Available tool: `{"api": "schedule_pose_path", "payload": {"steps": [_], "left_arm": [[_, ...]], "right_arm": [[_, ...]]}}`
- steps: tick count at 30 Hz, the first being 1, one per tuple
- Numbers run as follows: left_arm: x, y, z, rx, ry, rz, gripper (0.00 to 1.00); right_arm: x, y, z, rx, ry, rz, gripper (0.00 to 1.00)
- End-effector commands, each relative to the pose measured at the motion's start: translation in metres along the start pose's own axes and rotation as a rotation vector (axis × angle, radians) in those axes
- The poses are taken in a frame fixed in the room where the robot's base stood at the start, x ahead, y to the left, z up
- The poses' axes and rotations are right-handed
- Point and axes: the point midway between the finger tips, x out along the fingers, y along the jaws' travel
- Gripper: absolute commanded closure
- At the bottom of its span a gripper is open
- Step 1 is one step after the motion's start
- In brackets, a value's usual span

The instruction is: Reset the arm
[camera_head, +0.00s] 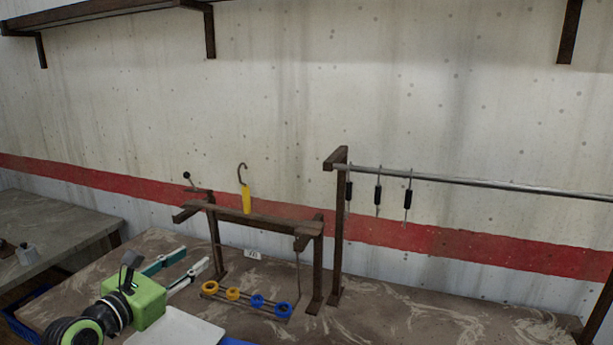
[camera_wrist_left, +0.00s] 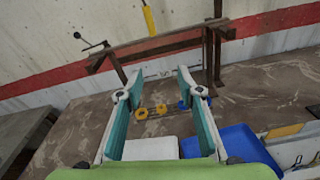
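My left gripper (camera_head: 190,267) comes in from the lower left in the head view, low over the table. Its two teal-lined fingers stand apart, and the left wrist view shows nothing between them at the gripper (camera_wrist_left: 156,88). A dark wooden rack (camera_head: 262,221) stands ahead and to the right of it, apart from the fingers. A hook with a yellow handle (camera_head: 246,198) is upright at the rack's top bar; it also shows in the left wrist view (camera_wrist_left: 149,19). My right gripper is in neither view.
A metal rail (camera_head: 480,183) on a wooden post carries several black-handled hooks (camera_head: 378,194). Yellow rings (camera_head: 233,293) and blue rings (camera_head: 257,300) lie in front of the rack. A white tray (camera_head: 175,329) and a blue tray (camera_wrist_left: 225,148) are near. The table's right part (camera_head: 450,315) is clear.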

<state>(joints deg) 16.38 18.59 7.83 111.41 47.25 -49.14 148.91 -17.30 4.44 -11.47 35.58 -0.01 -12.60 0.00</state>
Motion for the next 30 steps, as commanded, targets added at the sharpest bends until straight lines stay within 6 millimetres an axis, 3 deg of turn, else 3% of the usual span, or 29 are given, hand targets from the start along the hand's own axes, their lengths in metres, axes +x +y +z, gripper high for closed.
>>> {"api": "schedule_pose_path", "payload": {"steps": [8,14,21,30], "left_arm": [[-0.010,-0.035,-0.051,0.292,0.121,-0.052,0.66],[-0.031,-0.072,-0.106,0.625,0.242,-0.148,0.66],[-0.089,-0.135,-0.193,1.232,0.396,-0.427,0.66],[-0.191,-0.197,-0.270,1.915,0.404,-0.944,0.66]], "right_arm": [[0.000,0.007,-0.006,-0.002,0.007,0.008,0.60],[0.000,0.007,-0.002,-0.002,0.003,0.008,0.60],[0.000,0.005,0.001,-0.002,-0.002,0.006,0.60],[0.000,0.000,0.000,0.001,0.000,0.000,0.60]]}}
